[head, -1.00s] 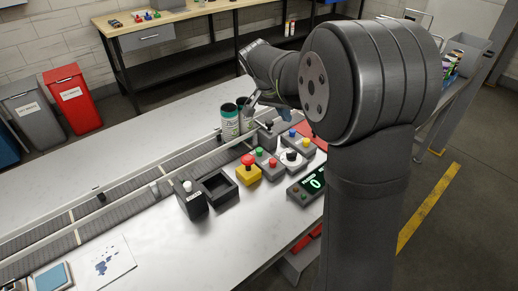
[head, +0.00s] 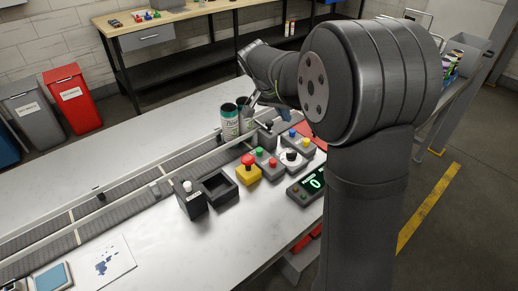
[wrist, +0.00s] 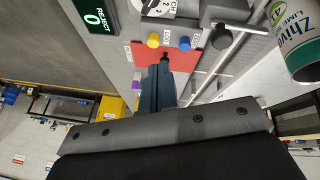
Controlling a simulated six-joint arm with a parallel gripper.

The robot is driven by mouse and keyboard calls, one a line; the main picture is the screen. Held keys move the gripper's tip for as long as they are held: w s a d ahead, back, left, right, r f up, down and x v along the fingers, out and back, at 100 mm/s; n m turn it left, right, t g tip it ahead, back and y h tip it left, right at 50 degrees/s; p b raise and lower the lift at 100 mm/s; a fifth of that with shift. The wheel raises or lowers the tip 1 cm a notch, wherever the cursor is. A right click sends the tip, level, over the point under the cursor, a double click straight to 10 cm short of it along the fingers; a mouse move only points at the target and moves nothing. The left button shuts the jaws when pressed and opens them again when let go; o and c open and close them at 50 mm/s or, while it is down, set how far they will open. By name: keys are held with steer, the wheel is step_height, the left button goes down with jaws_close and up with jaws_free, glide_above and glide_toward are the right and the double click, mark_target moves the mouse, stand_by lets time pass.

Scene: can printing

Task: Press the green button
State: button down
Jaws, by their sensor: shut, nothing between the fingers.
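The green button (head: 259,151) sits on a small grey box in the head view, beside a red button (head: 272,163). It does not show in the wrist view. My gripper (wrist: 165,60) is shut and empty in the wrist view. Its fingertips point toward a red surface between a yellow button (wrist: 153,40) and a blue button (wrist: 184,43). In the head view my gripper is partly hidden behind the arm and cans, farther back than the green button.
A yellow box (head: 249,174) with a red mushroom button stands left of the green button. A white dial (head: 291,160) and a counter display (head: 308,184) stand to its right. A can (head: 230,122) stands behind it, near the conveyor (head: 140,186).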

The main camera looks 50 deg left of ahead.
mark_target(257, 152)
steer(key=s+a+n+t+y, duration=0.3)
steer(key=s+n+t, duration=0.1)
steer(key=s+n, duration=0.3)
steer(key=shift+s+a+r+n, duration=0.2)
steer(key=shift+s+n, duration=0.1)
steer(key=shift+n, duration=0.1)
steer(key=shift+f, duration=4.5)
steer(key=shift+f, duration=0.4)
steer(key=shift+f, duration=0.85)
steer(key=shift+r, duration=1.3)
